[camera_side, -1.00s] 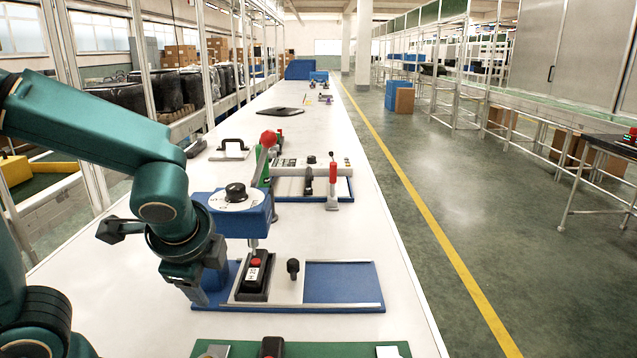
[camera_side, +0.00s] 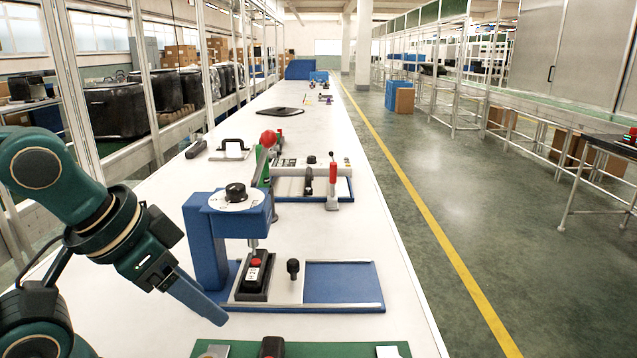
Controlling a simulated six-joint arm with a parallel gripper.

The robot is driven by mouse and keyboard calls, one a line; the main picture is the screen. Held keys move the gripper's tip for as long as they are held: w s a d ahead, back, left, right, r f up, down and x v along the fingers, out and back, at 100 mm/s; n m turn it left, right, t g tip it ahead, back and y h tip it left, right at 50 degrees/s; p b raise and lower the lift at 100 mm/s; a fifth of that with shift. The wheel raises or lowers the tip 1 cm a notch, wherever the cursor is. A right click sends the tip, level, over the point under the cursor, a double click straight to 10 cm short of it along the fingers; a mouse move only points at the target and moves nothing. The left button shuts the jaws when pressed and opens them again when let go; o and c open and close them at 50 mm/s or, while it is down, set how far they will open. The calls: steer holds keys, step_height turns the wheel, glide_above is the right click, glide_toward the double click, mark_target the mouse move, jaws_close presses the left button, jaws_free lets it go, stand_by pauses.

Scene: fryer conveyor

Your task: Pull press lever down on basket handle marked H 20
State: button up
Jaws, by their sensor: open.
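A blue press (camera_side: 205,240) stands on the white table, with a white dial and black knob on top. A lever with a red ball knob (camera_side: 268,138) rises upright at its right side. Under the press's metal plunger, a black holder (camera_side: 254,284) carries a small dark part with a red top, on a blue base plate (camera_side: 345,283). I cannot make out any basket handle or an H 20 mark. My gripper (camera_side: 213,312) is at the lower left, in front of and left of the press, pointing down to the right. It is open, empty and well away from the lever.
A green plate (camera_side: 320,348) lies at the front edge of view. The table's right strip is clear.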

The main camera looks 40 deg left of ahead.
steer(key=shift+o, duration=0.4)
steer(key=shift+r, duration=0.1)
